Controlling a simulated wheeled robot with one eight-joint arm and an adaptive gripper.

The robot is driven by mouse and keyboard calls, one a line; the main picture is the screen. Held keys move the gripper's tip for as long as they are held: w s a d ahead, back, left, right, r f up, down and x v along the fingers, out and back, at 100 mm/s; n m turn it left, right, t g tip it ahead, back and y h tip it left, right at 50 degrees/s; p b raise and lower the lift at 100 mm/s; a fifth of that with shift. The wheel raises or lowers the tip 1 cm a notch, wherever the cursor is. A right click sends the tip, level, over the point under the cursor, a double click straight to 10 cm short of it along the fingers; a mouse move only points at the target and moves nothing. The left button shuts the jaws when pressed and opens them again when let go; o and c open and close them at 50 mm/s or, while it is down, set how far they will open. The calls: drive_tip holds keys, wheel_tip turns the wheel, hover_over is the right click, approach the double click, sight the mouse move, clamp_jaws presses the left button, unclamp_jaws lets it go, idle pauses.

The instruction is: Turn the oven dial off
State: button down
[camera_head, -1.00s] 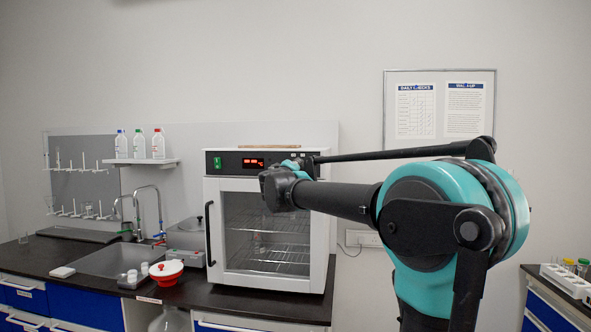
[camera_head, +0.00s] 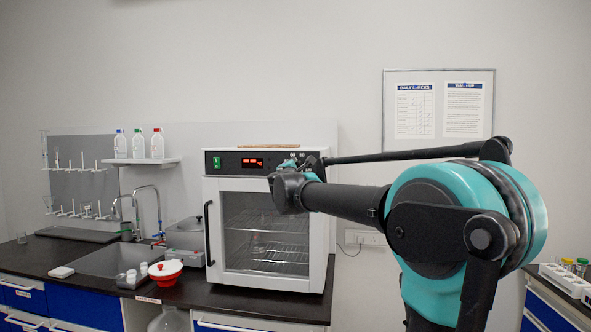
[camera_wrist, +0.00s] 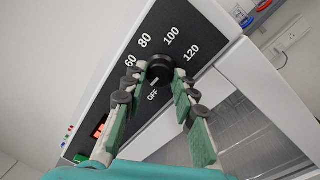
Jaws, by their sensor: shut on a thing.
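The white oven (camera_head: 327,215) stands on the dark bench in the head view, its door closed and its black control panel (camera_head: 227,162) along the top. In the wrist view the round black dial (camera_wrist: 160,68) sits on that panel, with 60, 80, 100 and 120 printed around it and OFF on the side nearest the camera. My gripper (camera_wrist: 159,72) has one finger on each side of the dial and is shut on it. In the head view my wrist hides the dial.
The red display (camera_head: 253,162) and green switch (camera_head: 216,163) are lit on the panel. A sink (camera_head: 112,262), a red-and-white bowl (camera_head: 166,268) and small white containers stand left of the oven. A wall socket (camera_head: 362,237) is to the right.

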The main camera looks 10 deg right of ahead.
drive_tip(key=n+y, duration=0.1)
drive_tip(key=n, duration=0.4)
drive_tip(key=shift+n, duration=0.3)
idle(0.4)
drive_tip(key=c, duration=1.2)
unclamp_jaws()
drive_tip(key=shift+s, duration=0.15)
drive_tip(key=v, duration=1.1)
drive_tip(key=shift+s+a, duration=0.1)
drive_tip(key=shift+s, duration=0.3)
